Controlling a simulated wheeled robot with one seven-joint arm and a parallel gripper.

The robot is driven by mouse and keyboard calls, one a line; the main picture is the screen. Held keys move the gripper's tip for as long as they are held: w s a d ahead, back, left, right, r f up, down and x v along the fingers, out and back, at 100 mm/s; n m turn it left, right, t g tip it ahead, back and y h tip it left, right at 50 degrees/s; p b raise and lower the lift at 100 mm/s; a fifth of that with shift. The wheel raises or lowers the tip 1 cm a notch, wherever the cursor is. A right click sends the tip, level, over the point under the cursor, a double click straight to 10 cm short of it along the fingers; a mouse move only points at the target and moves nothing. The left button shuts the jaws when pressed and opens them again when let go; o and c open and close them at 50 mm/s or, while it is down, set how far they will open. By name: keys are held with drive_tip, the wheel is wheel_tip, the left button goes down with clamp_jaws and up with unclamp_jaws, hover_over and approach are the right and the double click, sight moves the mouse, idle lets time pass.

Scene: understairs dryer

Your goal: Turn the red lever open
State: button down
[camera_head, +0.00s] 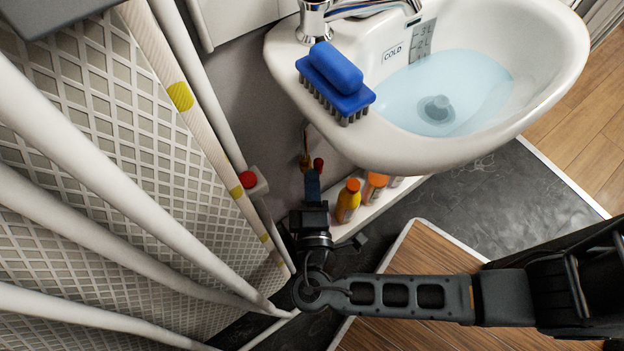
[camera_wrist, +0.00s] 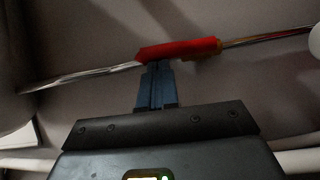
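The red lever (camera_wrist: 180,50) lies roughly level across the wrist view, in front of a shiny metal pipe. In the head view its red end (camera_head: 318,164) shows small, beside a brass fitting, low on the wall below the basin. My gripper (camera_wrist: 157,66) has blue fingers that are side by side and look shut. Their tips reach the lower edge of the lever, left of its middle; whether they touch it I cannot tell. In the head view my gripper (camera_head: 313,176) points at the lever, and nothing shows held in it.
A white basin (camera_head: 450,150) with water and a blue brush (camera_head: 337,80) overhangs on the right. Orange and yellow bottles (camera_head: 348,200) stand on a low shelf close to my gripper. White pipes (camera_head: 120,190) and a lattice panel (camera_head: 90,110) crowd the left. A red knob (camera_head: 248,180) sits by the pipes.

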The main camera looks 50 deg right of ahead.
drive_tip(key=v, duration=0.7)
drive_tip(key=shift+s+a+p, duration=0.3)
drive_tip(key=shift+p, duration=0.15)
idle(0.4)
